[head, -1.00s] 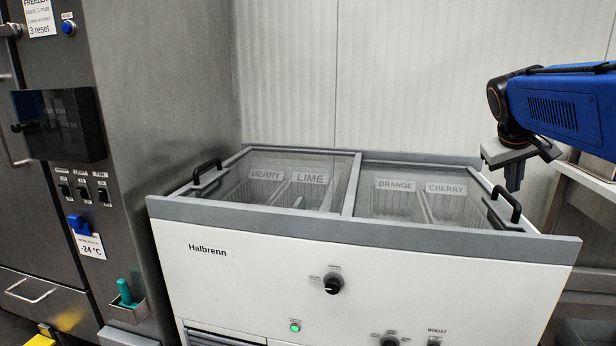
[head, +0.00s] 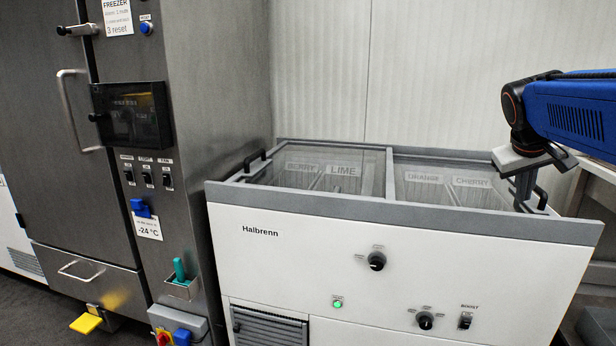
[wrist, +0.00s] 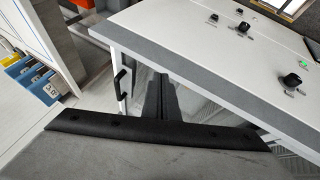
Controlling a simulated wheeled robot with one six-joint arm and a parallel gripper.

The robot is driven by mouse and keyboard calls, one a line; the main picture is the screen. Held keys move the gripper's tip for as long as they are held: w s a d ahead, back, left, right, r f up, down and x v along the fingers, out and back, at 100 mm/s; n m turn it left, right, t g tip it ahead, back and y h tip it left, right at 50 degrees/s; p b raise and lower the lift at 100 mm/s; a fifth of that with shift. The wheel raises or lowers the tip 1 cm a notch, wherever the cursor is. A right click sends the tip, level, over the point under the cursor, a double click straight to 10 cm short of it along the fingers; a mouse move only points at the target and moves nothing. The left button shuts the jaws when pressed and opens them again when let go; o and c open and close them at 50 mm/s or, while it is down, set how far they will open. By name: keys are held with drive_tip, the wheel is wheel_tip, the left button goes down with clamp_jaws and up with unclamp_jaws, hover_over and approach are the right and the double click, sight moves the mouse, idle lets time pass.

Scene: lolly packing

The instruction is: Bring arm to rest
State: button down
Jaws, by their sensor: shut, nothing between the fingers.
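My arm is blue and reaches in from the right edge of the head view. My gripper (head: 524,186) hangs down at its end, above the right side of the white Halbrenn chest freezer (head: 300,240). Its fingers are shut with nothing between them. In the wrist view the dark fingers (wrist: 160,100) show close together beyond a black bar. The chest freezer also shows in the wrist view (wrist: 190,50), with its knobs at the upper right.
A tall steel freezer cabinet (head: 200,90) stands at left, with a display, switches and a yellow pedal (head: 86,323). The chest's glass lids lie over bins labelled BERRY, LIME, ORANGE and CHERRY. Blue bins (wrist: 35,85) show at left in the wrist view.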

drive_tip(key=s+a+f+n+y, duration=0.1)
drive_tip(key=s+a+f+y, duration=0.4)
drive_tip(key=s+a+f, duration=1.5)
drive_tip(key=a+f, duration=0.2)
drive_tip(key=a, duration=0.1)
drive_tip(key=shift+s+a+n, duration=0.15)
drive_tip(key=shift+s+n, duration=0.05)
drive_tip(key=shift+n, duration=0.1)
